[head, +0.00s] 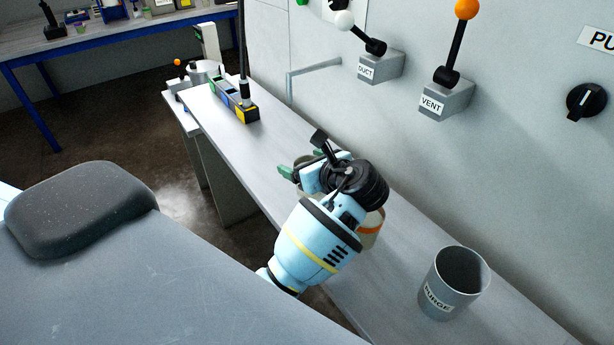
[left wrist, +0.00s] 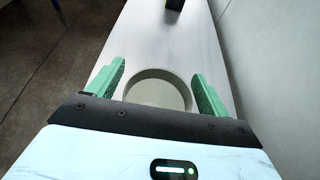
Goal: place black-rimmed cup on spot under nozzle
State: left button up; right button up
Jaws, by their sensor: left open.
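My left gripper (head: 301,163) is open above the grey bench. In the left wrist view, a round beige-grey cup (left wrist: 158,90) lies between its two green fingers (left wrist: 158,70), with a gap visible at either side. No black rim shows on this cup. In the head view the gripper and wrist mostly hide it. An orange-banded beige cup (head: 372,230) stands on the bench partly behind my left forearm. A bent grey pipe (head: 313,69) juts from the wall above the bench; it may be the nozzle. No marked spot is visible under it. My right gripper is not in view.
A grey cup labelled PURGE (head: 453,285) stands at the bench's near right. A rack with coloured squares (head: 232,98) stands at the far end. DUCT (head: 380,66) and VENT (head: 447,98) levers project from the wall. Bench between rack and gripper is clear.

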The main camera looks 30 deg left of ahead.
pick_arm(q)
jog(key=shift+s+d, duration=0.1)
jog(key=shift+c, duration=0.2)
jog(key=c, duration=1.1)
jog(key=shift+r, duration=0.15)
